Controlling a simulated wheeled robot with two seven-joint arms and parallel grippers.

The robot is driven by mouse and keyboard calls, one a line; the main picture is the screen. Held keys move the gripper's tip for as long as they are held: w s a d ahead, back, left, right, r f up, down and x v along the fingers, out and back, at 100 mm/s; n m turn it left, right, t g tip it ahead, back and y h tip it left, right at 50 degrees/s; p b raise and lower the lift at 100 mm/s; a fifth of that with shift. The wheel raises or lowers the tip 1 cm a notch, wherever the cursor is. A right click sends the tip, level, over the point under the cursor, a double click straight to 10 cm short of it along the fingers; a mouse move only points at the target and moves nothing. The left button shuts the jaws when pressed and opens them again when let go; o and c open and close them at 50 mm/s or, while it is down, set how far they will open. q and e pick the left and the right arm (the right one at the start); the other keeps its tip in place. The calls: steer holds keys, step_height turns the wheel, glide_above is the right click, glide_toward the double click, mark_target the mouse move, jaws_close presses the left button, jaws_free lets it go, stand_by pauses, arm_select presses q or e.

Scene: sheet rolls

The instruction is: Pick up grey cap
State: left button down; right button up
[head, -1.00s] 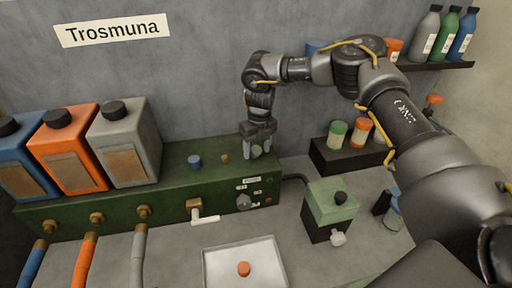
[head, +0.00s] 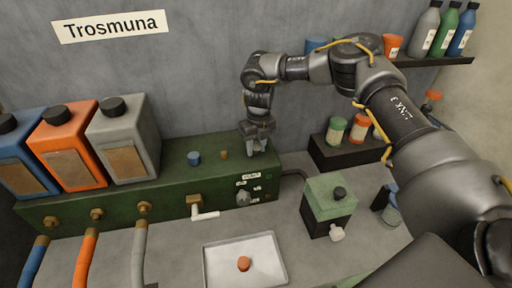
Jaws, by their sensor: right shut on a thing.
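My right gripper (head: 257,149) reaches down to the right end of the green machine's top. Its fingers are shut on a small grey thing, which I take to be the grey cap; the fingers hide nearly all of it. I cannot tell whether the cap still touches the machine top. An orange cap (head: 243,264) lies in the pale tray (head: 222,273). My left gripper is not in view.
Blue, orange and grey canisters (head: 124,140) stand on the machine's left part. A small brass fitting (head: 224,155) is near the gripper. A green-and-black box (head: 328,198) stands to the right, below a black rack (head: 325,153) with jars. The wall is close behind.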

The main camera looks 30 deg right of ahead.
mark_target(256, 148)
steer(key=shift+r+b, duration=0.5)
steer(key=r, duration=0.1)
steer(key=r+b, duration=0.1)
steer(key=shift+s+a+r+b, duration=0.1)
steer(key=shift+s+r+b, duration=0.2)
steer(key=s+a+r+b, duration=0.2)
steer(key=s+r+b, duration=0.2)
steer(key=s+r, duration=0.5)
steer(key=s, duration=0.4)
steer(key=shift+s+r, duration=0.15)
